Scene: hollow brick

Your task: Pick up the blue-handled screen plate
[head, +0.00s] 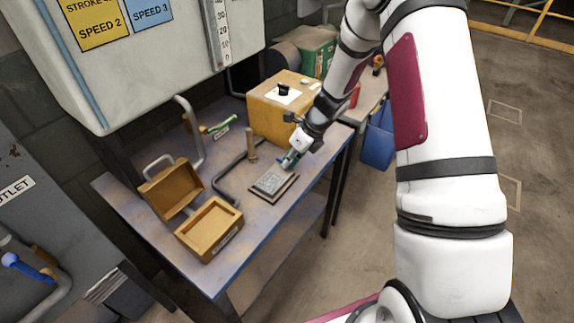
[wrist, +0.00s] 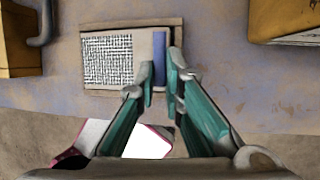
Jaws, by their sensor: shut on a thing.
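The screen plate (wrist: 107,60) shows in the wrist view as a pale plate with a dark mesh pattern and a blue handle (wrist: 160,60) at its right end. In the head view the plate (head: 271,182) lies flat in a dark-edged tray or frame (head: 283,191) on the blue table. My gripper (wrist: 161,75) has its teal fingers on both sides of the blue handle and is shut on it. In the head view my gripper (head: 287,162) is at the plate's far end, and the handle is mostly hidden there.
An open brown box (head: 208,228) with a raised lid stands left on the table (head: 255,222). A yellow box (head: 282,110) stands behind my gripper. A bent grey pipe (head: 227,172) and a short upright post (head: 252,147) are near the plate. The table's front edge is close.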

